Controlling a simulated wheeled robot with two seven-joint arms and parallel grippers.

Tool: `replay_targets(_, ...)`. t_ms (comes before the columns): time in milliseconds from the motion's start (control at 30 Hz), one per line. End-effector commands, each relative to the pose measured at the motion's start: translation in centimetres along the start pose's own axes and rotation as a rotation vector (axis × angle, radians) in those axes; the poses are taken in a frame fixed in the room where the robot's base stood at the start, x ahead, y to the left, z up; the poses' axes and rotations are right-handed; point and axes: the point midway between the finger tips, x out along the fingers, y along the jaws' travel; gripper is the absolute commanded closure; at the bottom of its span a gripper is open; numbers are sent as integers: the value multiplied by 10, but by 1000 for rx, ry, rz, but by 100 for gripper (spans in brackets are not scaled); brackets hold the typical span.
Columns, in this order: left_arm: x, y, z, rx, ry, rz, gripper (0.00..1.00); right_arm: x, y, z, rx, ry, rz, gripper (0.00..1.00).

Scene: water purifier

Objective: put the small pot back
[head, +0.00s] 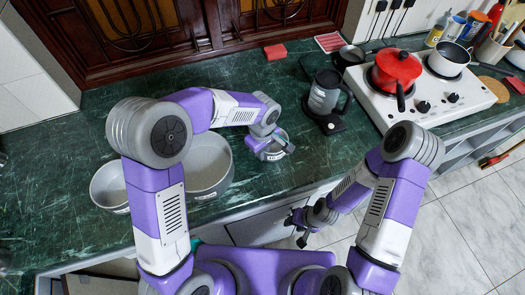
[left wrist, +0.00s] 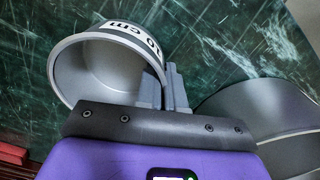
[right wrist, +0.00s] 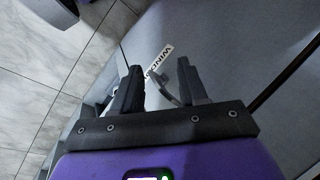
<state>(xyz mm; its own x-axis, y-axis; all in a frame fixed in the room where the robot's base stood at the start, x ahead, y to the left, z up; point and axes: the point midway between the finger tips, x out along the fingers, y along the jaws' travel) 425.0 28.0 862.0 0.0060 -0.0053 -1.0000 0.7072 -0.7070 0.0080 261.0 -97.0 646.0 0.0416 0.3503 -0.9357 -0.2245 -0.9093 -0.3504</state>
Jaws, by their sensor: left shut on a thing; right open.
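The small grey pot (left wrist: 88,72), with a "10 cm" label on its side, shows in the left wrist view. In the head view the small pot (head: 275,152) is at the counter's front part, right of the larger pots. I cannot tell whether the pot touches the counter. My right gripper (head: 296,227) hangs in front of the counter, open and empty, as the right wrist view (right wrist: 158,88) also shows.
A large grey pot (head: 222,168) and a medium pot (head: 102,187) stand left of the small pot. A grey kettle (head: 323,92) stands to the right. The white stove (head: 440,108) holds a red pan (head: 397,66).

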Motion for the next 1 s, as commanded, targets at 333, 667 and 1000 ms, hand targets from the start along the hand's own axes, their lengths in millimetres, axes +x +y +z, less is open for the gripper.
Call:
replay_targets(333, 3, 0, 0, 0, 0, 0, 67, 2, 1, 0, 0, 0, 0, 57)
replay_targets(667, -5, 0, 0, -1, 1, 1, 67, -3, -1, 0, 0, 0, 0, 57)
replay_targets(1000, -76, 1, 0, 0, 1, 4, 67, -20, -8, 1, 0, 0, 0, 57)
